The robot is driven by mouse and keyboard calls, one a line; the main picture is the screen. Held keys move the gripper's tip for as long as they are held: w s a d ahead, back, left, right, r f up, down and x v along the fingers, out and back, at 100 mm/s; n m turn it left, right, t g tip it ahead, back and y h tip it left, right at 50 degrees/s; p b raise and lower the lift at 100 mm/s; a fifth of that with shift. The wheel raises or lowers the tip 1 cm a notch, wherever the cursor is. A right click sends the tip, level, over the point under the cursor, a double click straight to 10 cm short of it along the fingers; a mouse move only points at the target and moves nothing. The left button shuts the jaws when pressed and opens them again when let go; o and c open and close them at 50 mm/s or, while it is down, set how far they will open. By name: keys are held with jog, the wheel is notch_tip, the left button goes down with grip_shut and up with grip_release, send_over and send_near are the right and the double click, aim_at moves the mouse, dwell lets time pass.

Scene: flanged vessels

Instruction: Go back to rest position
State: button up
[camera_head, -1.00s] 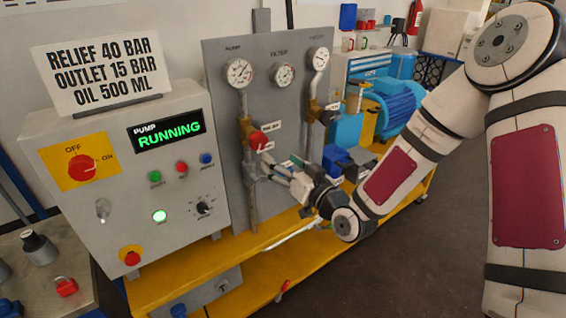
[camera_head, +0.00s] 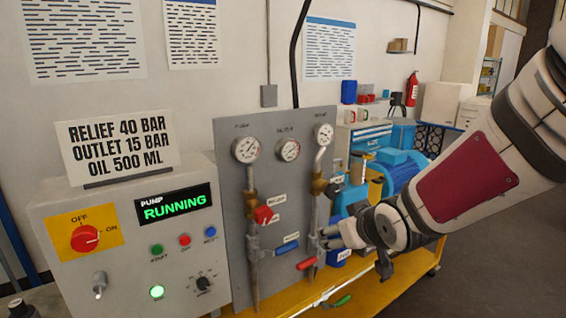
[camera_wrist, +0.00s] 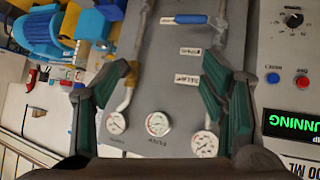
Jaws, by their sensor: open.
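My gripper (camera_head: 330,238) is in front of the right side of the grey gauge panel (camera_head: 235,170), by the lower pipe and valves. In the wrist view my gripper (camera_wrist: 168,85) has its two green-padded fingers spread wide, with nothing between them but the panel behind. A blue-handled valve (camera_head: 287,247) is left of the gripper in the head view. It also shows between and above the fingers in the wrist view (camera_wrist: 190,19). A red-handled valve (camera_head: 306,263) is just below the gripper. Whether a finger touches the pipe cannot be told.
The control box (camera_head: 130,235) with a lit RUNNING display stands left of the panel. A red valve (camera_head: 264,214) and three gauges sit on the panel. A blue motor (camera_head: 402,172) stands behind the arm on the yellow frame (camera_head: 365,290). Open floor lies at the right.

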jog(key=s+d+r+m+g+h, duration=0.1)
jog(key=s+d+r+m+g, duration=0.1)
jog(key=s, duration=1.1)
jog(key=s+d+r+m+g, duration=0.2)
jog(key=s+d+r, duration=0.2)
jog(key=s, duration=0.9)
jog(key=shift+r+h, duration=0.4)
jog(key=shift+r, duration=0.55)
jog(key=shift+w, duration=0.1)
dwell(1.5)
